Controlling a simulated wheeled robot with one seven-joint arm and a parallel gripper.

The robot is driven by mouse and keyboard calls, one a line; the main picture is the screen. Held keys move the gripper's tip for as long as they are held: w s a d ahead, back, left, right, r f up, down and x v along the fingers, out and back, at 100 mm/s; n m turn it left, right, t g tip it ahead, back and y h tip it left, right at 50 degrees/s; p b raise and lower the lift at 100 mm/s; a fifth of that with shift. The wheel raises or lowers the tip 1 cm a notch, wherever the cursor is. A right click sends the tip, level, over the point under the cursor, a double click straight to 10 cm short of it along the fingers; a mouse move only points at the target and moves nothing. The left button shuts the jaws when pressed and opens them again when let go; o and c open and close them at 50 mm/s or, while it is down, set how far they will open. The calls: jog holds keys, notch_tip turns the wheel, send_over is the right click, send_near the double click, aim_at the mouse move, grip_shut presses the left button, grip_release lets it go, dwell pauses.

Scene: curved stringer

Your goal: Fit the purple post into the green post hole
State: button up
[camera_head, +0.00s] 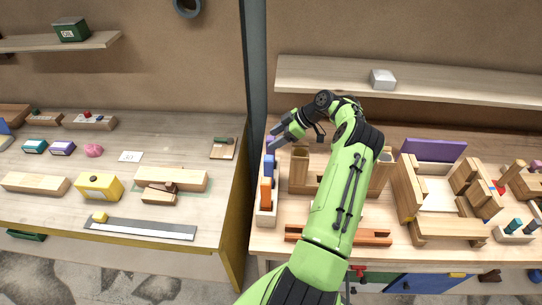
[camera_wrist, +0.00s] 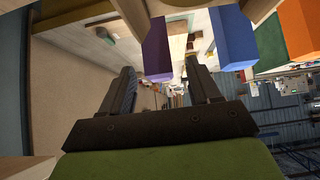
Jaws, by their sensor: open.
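The purple post (camera_head: 270,141) stands at the far end of a narrow light wooden rack (camera_head: 265,218), mostly behind my gripper in the head view. In the wrist view the purple post (camera_wrist: 157,50) shows just beyond the gap between my fingers. My gripper (camera_head: 278,141) is open and empty, with its fingers close to the post; whether they touch it I cannot tell. It also shows in the wrist view (camera_wrist: 160,68). I cannot pick out the green post hole in either view; my arm covers part of the bench.
A blue post (camera_head: 268,164) and an orange post (camera_head: 265,195) stand in the same rack, near my gripper. A tall wooden block (camera_head: 299,168) stands just right of the rack. A wooden assembly with a purple panel (camera_head: 433,150) fills the right side. A shelf (camera_head: 450,84) hangs behind.

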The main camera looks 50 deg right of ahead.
jog(key=x, duration=0.3)
jog(key=shift+w+r, duration=0.1)
jog(key=c, duration=0.4)
grip_shut()
jog(key=shift+r, duration=0.15)
